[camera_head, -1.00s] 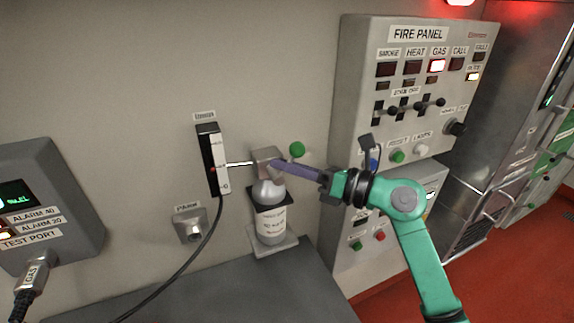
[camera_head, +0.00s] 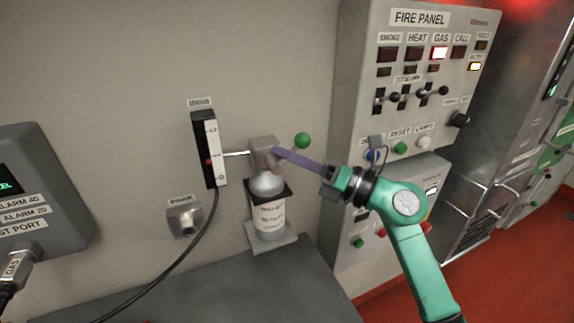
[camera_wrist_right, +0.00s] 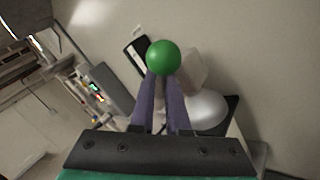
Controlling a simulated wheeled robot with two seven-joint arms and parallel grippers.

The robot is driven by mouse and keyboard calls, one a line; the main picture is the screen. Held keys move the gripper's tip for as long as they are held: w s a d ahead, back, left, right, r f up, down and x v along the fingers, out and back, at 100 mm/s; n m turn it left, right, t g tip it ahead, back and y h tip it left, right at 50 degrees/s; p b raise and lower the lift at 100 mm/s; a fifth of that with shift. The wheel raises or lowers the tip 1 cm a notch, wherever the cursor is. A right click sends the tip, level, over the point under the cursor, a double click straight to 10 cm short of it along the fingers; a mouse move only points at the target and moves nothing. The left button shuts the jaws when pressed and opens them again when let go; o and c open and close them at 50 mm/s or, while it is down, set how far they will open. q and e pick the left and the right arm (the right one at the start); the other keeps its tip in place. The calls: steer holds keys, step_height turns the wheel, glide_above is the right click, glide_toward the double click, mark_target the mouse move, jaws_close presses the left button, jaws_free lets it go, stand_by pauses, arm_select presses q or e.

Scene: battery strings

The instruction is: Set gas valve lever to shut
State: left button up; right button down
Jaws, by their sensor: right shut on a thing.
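The gas valve is a grey block (camera_head: 264,153) on top of a white cylinder (camera_head: 270,212) against the wall. Its lever carries a green ball knob (camera_head: 302,140), to the right of the block. My right gripper (camera_head: 279,154) reaches in from the right with long purple fingers, their tips beside the block. In the right wrist view the fingers (camera_wrist_right: 163,80) are closed in around the lever just below the green knob (camera_wrist_right: 164,57). The fingers mostly hide the lever's shaft. My left gripper is not in view.
A gauge (camera_head: 209,150) hangs left of the valve, joined by a thin pipe, with a black cable below. A park holder (camera_head: 184,218) is on the wall. The fire panel (camera_head: 405,75) stands to the right with its GAS lamp lit. A grey bench (camera_head: 215,290) lies below.

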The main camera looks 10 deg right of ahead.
steer(key=shift+d+f+m+t+h+b, duration=0.2)
steer(key=shift+f+m+t+b, duration=0.15)
steer(key=shift+m+t+b, duration=1.1)
steer(key=shift+d+f+m+t+h+b, duration=0.1)
steer(key=shift+f+m+t+h+b, duration=0.2)
steer(key=shift+m+t+b, duration=1.1)
steer(key=shift+d+f+m+t+h+b, duration=0.15)
steer(key=shift+f+m+t+b, duration=0.35)
steer(key=shift+m, duration=1.75)
steer(key=shift+r, duration=0.15)
steer(key=c, duration=1.2)
jaws_free()
steer(key=shift+w, duration=0.15)
steer(key=b+v, duration=0.3)
steer(key=v, duration=0.4)
steer(key=b+v, duration=0.4)
steer(key=v, duration=0.3)
steer(key=shift+f, duration=0.4)
